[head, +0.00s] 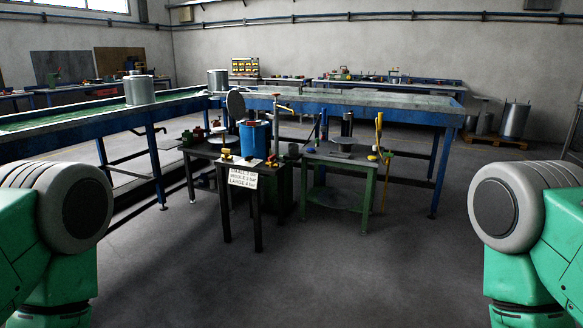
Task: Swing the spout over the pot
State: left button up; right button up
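A blue cylindrical pot (255,140) stands on a small dark table, with a grey round disc (235,104) upright beside its top. A thin upright post with a red-tipped arm (277,112) stands just right of the blue pot; I cannot tell whether this is the spout. Two bare metal pots stand on the long blue-framed bench, one at the left (139,90) and one farther back (218,81). My green arms show at both lower sides, but neither gripper is in view. The small tables are well beyond my arms.
A white sign (243,178) hangs on the dark table's front. A green table (335,160) stands right of it, with a yellow upright bar (379,135) at its side. The long bench (390,106) runs behind. The grey floor (300,280) in front is clear.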

aim_at(275, 104)
jog(key=i+z, duration=0.4)
jog(key=i, duration=1.45)
jog(key=i+l+u, duration=0.1)
jog(key=i+u, duration=0.15)
jog(key=i, duration=0.25)
jog(key=i+l+u, duration=0.25)
jog(key=i, duration=0.25)
jog(key=i+l+u, duration=0.25)
jog(key=i, duration=0.25)
jog(key=i+l+u, duration=0.25)
jog(key=i+l, duration=0.1)
jog(key=i, duration=0.1)
